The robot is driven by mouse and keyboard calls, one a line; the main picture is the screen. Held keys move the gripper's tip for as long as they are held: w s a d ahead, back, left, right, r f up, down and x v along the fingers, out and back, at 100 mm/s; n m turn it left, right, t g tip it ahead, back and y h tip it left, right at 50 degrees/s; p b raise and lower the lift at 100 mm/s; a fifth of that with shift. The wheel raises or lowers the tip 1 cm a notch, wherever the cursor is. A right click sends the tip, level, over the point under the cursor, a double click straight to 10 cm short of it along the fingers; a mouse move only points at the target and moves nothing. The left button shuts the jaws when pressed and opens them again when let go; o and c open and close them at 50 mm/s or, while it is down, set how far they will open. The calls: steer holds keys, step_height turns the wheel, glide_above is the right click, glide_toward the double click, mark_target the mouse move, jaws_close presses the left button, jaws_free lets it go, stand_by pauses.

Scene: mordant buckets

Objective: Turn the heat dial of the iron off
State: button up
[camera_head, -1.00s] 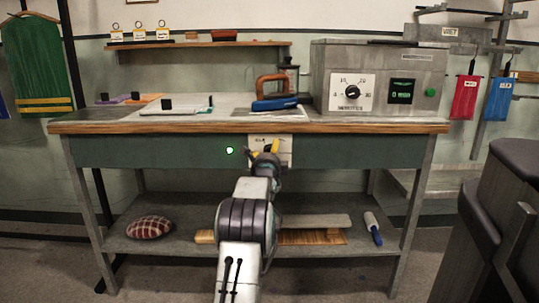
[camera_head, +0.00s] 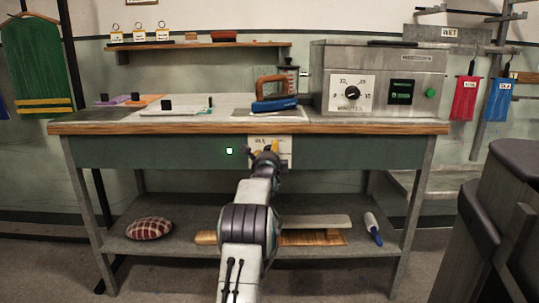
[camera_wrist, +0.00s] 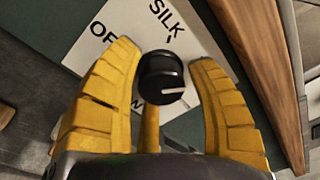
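The heat dial is a round black knob (camera_wrist: 161,77) with a white pointer line, on a white label plate (camera_head: 284,150) set in the green front of the bench. In the wrist view the plate reads "SILK" and part of "OF"; other lettering is covered. The pointer line lies toward the right of that picture. My gripper (camera_wrist: 165,57) has yellow fingers spread on both sides of the knob, with small gaps. In the head view my gripper (camera_head: 264,152) hides the dial. The blue iron (camera_head: 274,104) with a brown handle sits on the bench top.
A green lamp (camera_head: 229,151) is lit left of the plate. The wooden bench edge (camera_head: 180,127) overhangs just above my gripper. A grey timer box (camera_head: 425,70) stands on the right of the bench. A lower shelf (camera_head: 190,242) holds a checked cushion and boards.

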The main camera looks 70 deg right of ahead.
steer(key=c, duration=0.9)
steer(key=shift+o, duration=0.2)
steer(key=shift+n, duration=0.3)
steer(key=shift+n+b, duration=0.35)
steer(key=shift+n, duration=0.85)
steer(key=shift+w+n, duration=0.1)
steer(key=shift+n, duration=1.5)
steer(key=shift+r, duration=0.1)
steer(key=o, duration=1)
steer(key=shift+w, duration=0.1)
steer(key=shift+o, duration=1)
